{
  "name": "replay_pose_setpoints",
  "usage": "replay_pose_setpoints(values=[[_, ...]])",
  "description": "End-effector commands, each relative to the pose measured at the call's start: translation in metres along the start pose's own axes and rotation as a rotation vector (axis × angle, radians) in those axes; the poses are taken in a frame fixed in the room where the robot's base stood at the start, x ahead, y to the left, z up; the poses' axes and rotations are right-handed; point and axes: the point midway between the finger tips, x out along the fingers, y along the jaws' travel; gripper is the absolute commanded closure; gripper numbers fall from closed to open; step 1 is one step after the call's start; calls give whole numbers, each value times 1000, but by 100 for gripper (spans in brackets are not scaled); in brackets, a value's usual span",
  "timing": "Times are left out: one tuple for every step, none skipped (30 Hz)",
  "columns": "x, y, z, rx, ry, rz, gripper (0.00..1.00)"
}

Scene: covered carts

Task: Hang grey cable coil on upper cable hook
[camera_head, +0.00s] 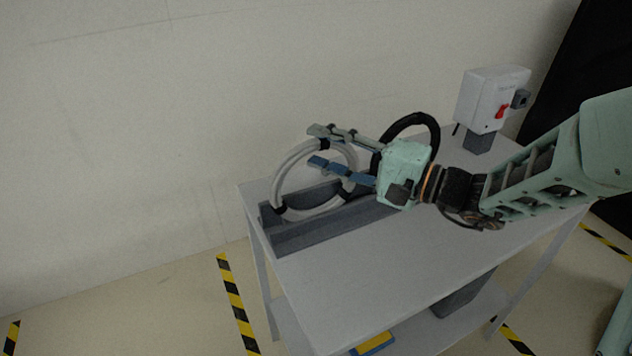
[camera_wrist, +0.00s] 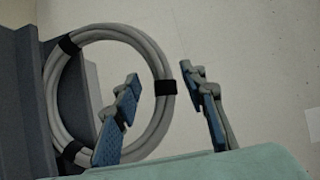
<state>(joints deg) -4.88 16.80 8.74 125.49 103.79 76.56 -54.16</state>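The grey cable coil (camera_head: 292,158) stands upright in a dark grey trough (camera_head: 330,232) on the cart top. Black straps bind it. My gripper (camera_head: 316,147) is open at the coil's right part. In the wrist view, the coil (camera_wrist: 52,100) shows one blue-padded finger over its opening and the other outside its right edge. A strapped stretch of the ring lies between the open fingers (camera_wrist: 158,75). I cannot tell whether either finger touches it. No cable hook is recognisable in either view.
A black coil (camera_head: 428,122) stands behind my gripper. A pale box with a red switch (camera_head: 490,98) stands at the cart's far right. The cart top (camera_head: 345,285) is clear in front. A dark bin (camera_head: 465,297) sits on the lower shelf. A plain wall rises behind.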

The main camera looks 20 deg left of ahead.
Motion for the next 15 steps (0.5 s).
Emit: replay_pose_setpoints(values=[[2, 0, 0, 0, 0, 0, 61], [2, 0, 0, 0, 0, 0, 61], [2, 0, 0, 0, 0, 0, 61], [2, 0, 0, 0, 1, 0, 61], [2, 0, 0, 0, 1, 0, 61], [2, 0, 0, 0, 1, 0, 61], [2, 0, 0, 0, 1, 0, 62], [2, 0, 0, 0, 1, 0, 66], [2, 0, 0, 0, 1, 0, 70], [2, 0, 0, 0, 1, 0, 73], [2, 0, 0, 0, 1, 0, 77], [1, 0, 0, 0, 1, 0, 81], [1, 0, 0, 0, 1, 0, 84], [1, 0, 0, 0, 1, 0, 88], [1, 0, 0, 0, 1, 0, 92]])
